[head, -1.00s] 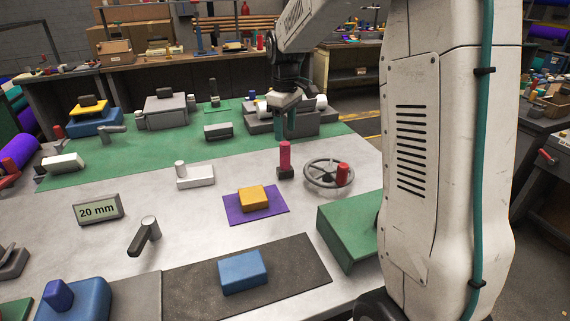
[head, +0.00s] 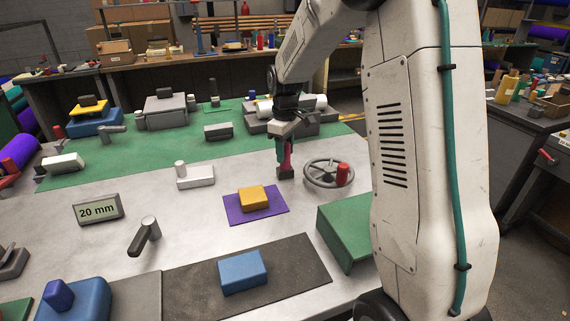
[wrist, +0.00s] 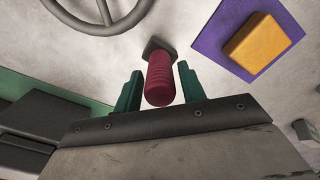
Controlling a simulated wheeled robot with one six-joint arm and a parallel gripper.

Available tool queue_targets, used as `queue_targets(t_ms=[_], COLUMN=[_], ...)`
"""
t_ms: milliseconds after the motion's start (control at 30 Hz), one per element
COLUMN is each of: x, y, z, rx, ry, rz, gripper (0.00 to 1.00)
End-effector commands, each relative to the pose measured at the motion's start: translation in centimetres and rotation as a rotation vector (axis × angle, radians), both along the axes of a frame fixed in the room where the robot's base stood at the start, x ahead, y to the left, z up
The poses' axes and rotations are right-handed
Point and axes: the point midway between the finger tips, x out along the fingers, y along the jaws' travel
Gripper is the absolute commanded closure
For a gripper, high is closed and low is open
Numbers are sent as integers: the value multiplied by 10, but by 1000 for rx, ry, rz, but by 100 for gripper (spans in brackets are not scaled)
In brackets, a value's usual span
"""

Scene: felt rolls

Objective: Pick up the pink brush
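The pink brush (head: 287,159) stands upright on the metal tabletop, with a pink ribbed handle and a dark block at its foot. It also shows in the wrist view (wrist: 160,76), its handle end toward the camera. My gripper (head: 283,150) is directly above and around the upper part of the handle in the head view. In the wrist view, the two green fingers of my gripper (wrist: 158,88) are apart on either side of the handle, with a gap on each side. Part of the handle is hidden behind a finger in the head view.
A grey handwheel with a red knob (head: 342,174) stands close to the right of the brush. An orange block (head: 253,198) lies on a purple felt square (head: 237,214) in front. A grey machine with white rolls (head: 316,116) stands behind. Bare tabletop lies to the left.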

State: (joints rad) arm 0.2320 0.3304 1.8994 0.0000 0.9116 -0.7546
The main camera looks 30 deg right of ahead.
Motion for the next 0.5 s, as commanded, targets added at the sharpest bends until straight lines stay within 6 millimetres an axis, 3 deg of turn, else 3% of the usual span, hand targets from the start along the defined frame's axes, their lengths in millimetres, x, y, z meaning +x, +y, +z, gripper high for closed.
queue_targets(t_ms=[33, 100, 133, 500], x=[0, 0, 0, 0], y=[0, 0, 0, 0], z=[0, 0, 0, 4], rx=[0, 0, 0, 0], ry=[0, 0, 0, -1], rz=[0, 0, 0, 0], gripper=[74, 94, 95, 95])
